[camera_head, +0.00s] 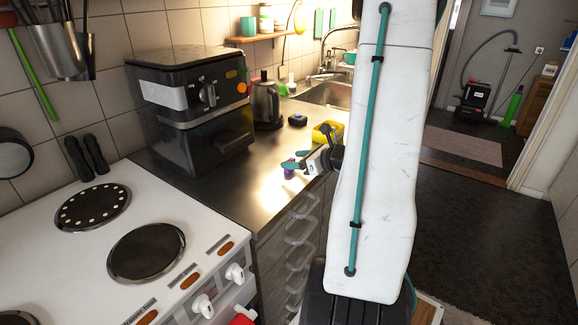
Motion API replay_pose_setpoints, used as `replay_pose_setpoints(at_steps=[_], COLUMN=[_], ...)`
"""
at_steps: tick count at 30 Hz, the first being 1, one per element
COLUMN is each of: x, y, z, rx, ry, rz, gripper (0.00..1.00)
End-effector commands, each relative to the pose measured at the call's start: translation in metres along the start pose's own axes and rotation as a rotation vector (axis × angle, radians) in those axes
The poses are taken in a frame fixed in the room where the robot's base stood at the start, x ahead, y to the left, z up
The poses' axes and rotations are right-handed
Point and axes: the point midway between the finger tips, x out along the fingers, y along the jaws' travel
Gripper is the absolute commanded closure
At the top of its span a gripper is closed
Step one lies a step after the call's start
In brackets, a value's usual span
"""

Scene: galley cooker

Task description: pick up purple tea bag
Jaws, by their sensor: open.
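A small purple tea bag (289,171) sits on the steel counter (232,190) near its front edge. My gripper (284,164) is at the tea bag, with its teal fingertips pointing left over the counter. The fingers are apart, and part of the purple shows close beside them. I cannot tell whether the tea bag lies between the fingers or touches them. My white arm covers the area to the right of the gripper.
A black air fryer (190,105) and a kettle (265,103) stand behind on the counter. A yellow item (327,134) and a dark round item (297,120) lie near the sink (330,93). The white cooker (105,262) is at left. The counter's front middle is clear.

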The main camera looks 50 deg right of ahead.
Motion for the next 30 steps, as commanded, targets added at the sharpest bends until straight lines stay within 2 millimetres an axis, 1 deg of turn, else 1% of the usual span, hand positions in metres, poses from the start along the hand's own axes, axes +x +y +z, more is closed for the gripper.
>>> replay_pose_setpoints(at_steps=[6,9,12,18,19,20,21,23,24,30], x=[0.033,0.044,0.049,0.05,0.05,0.049,0.049,0.049,0.049,0.049], y=[0.0,-0.001,-0.001,-0.001,-0.001,-0.001,-0.001,-0.001,-0.001,-0.001], z=[-0.009,-0.008,-0.008,-0.008,-0.008,-0.008,-0.008,-0.008,-0.008,-0.008], rx=[-0.001,-0.003,-0.002,-0.002,-0.003,-0.003,-0.003,-0.003,-0.003,-0.003], ry=[0.001,0.001,0.001,0.0,0.0,0.0,0.0,0.0,0.0,0.0], rz=[0.005,0.004,0.002,0.001,0.001,0.001,0.001,0.001,0.001,0.001], gripper=[0.38,0.38,0.38,0.38,0.44,0.52,0.63,0.8,0.85,0.86])
